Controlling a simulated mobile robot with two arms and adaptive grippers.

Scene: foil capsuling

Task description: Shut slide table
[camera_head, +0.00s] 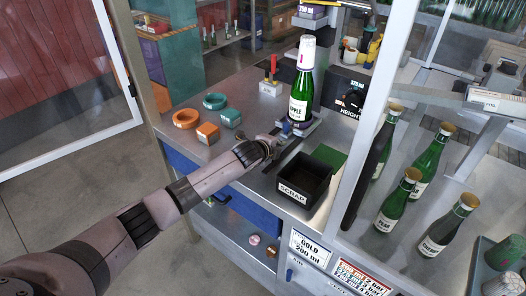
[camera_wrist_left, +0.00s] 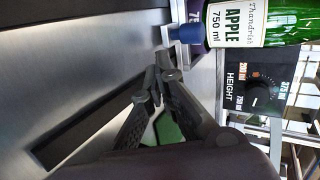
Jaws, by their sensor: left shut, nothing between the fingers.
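A slide table with a green bottle (camera_head: 300,95) standing upright on it is at the back of the bench in the head view. The bottle has an "APPLE 750 ml" label and a white cap, and its label shows large in the left wrist view (camera_wrist_left: 237,24). The slide table (camera_head: 297,128) has a blue knob (camera_wrist_left: 184,34) at its near side. My left gripper (camera_head: 272,143) is shut and empty close to the knob; I cannot tell whether they touch. A dark slot (camera_wrist_left: 85,125) runs along the bench from there. My right gripper is not in view.
A black scrap bin (camera_head: 304,180) stands just right of my left gripper. Teal and orange rings (camera_head: 186,118) lie on the bench to the left. Several capped bottles (camera_head: 398,199) stand beyond the post at right.

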